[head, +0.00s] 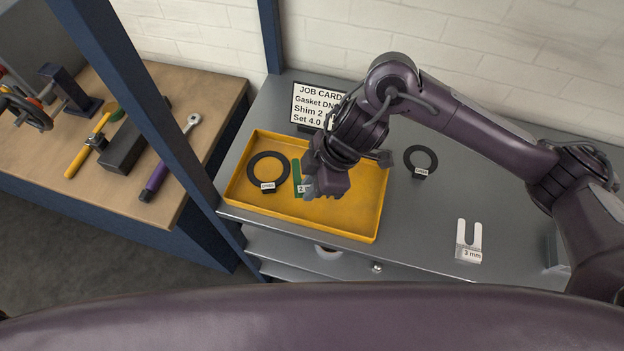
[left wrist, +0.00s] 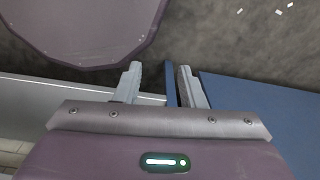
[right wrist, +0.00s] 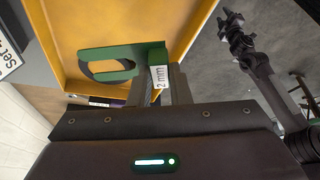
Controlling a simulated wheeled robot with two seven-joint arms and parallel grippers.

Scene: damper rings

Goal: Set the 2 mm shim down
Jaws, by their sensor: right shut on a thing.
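The 2 mm shim is a green fork-shaped plate (head: 297,172) with a white label, partly hidden by my right gripper in the head view. My right gripper (head: 322,194) is over the yellow tray (head: 345,229), shut on the shim's labelled end. In the right wrist view the shim (right wrist: 150,51) sticks out from between the fingers (right wrist: 161,90), its slot pointing left. I cannot tell whether the shim touches the tray floor. My left gripper (left wrist: 158,82) shows only in the left wrist view, open and empty, away from the tray.
A black tagged ring (head: 268,168) lies in the tray, left of the shim. Another black ring (head: 421,160) and a 3 mm shim (head: 468,242) are on the grey bench to the right. A job card (head: 318,105) stands behind the tray. A blue post (head: 150,95) rises at left.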

